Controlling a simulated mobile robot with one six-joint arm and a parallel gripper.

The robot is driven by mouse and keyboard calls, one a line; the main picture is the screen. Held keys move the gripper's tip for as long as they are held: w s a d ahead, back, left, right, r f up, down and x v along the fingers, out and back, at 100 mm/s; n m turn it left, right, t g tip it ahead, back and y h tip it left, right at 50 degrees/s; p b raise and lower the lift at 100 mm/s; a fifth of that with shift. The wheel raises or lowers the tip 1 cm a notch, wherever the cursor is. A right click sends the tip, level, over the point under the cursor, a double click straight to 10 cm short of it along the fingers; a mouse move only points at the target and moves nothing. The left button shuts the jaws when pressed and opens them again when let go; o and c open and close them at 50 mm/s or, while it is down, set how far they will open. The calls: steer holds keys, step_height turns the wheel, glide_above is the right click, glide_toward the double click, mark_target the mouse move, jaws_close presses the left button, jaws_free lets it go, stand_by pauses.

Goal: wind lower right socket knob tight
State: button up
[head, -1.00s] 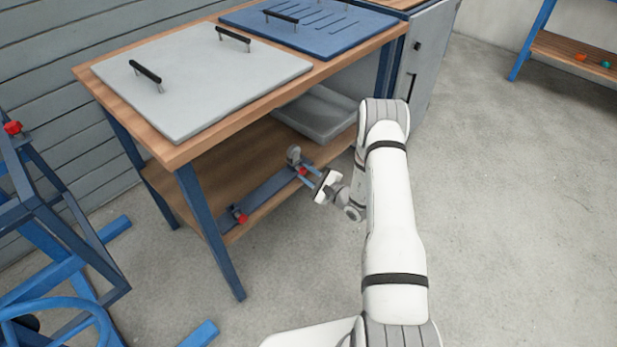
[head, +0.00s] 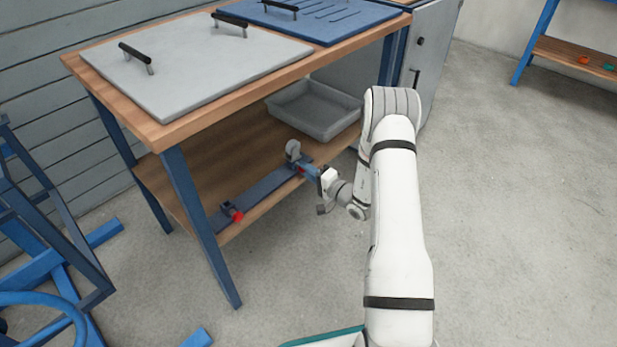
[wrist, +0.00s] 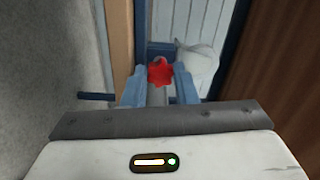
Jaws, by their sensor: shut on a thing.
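The red lobed knob (wrist: 160,72) sits between the two blue fingers of my gripper (wrist: 160,88) in the wrist view. My gripper is shut on it. In the head view, my gripper (head: 308,172) reaches in from the right to the right end of a blue rail (head: 268,190) on the lower shelf, and only a bit of this red knob (head: 299,170) shows. A grey rounded part (head: 293,150) stands just behind it; it also shows in the wrist view (wrist: 200,65). The knob's tightness cannot be seen.
A second red knob (head: 237,215) is at the rail's left end. A grey tray (head: 315,108) stands behind on the lower shelf (head: 195,185). The wooden tabletop (head: 163,137) overhangs the shelf, with a blue leg (head: 200,225) in front. Open floor lies at right.

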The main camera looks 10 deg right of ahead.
steer(key=shift+w+d+n+b, duration=0.1)
steer(key=shift+n+b, duration=1.05)
steer(key=shift+n, duration=1.95)
steer(key=shift+d+n+b, duration=0.1)
steer(key=shift+n+b, duration=1.05)
steer(key=shift+n, duration=1.95)
steer(key=o, duration=1)
steer(key=shift+f, duration=0.1)
steer(key=shift+a, duration=0.1)
steer(key=p+v, duration=0.2)
steer(key=v, duration=0.6)
